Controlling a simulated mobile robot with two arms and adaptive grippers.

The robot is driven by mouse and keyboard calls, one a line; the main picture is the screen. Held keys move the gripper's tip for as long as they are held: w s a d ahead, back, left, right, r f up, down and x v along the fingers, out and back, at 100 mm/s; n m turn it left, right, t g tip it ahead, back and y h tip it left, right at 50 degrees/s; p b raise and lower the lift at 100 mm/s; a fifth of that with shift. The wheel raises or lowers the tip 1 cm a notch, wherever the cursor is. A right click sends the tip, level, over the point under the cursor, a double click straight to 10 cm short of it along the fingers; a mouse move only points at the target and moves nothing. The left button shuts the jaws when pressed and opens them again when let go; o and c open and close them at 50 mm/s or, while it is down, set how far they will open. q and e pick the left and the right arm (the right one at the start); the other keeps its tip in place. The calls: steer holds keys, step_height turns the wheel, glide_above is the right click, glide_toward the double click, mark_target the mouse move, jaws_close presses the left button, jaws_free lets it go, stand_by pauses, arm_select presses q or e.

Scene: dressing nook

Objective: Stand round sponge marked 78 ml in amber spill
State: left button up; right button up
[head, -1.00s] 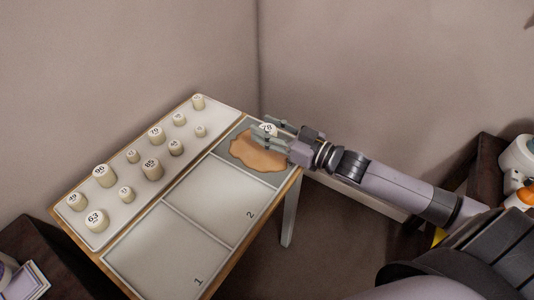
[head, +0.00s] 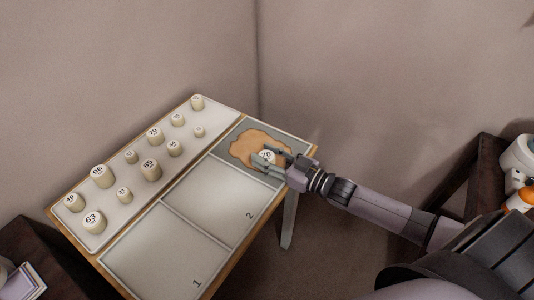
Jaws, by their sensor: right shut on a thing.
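My right gripper (head: 270,165) is shut on a round cream sponge (head: 266,156) whose top mark looks like 78. It holds the sponge upright over the front part of the amber spill (head: 250,142). The spill is a flat orange-brown patch on a grey panel at the table's far right end. I cannot tell whether the sponge's base touches the spill, as the fingers hide its lower part. My left gripper does not show.
A white tray (head: 77,237) along the table's left side holds several round sponges of different sizes, such as one marked 63 (head: 94,224). Panels marked 1 (head: 160,255) and 2 (head: 205,200) are empty. Walls stand behind the table.

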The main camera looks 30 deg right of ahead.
steer(key=shift+f, duration=0.2)
steer(key=o, duration=0.9)
steer(key=shift+r, duration=0.1)
steer(key=shift+r, duration=0.25)
steer(key=v, duration=1.2)
steer(key=shift+f, duration=0.1)
steer(key=shift+d, duration=0.1)
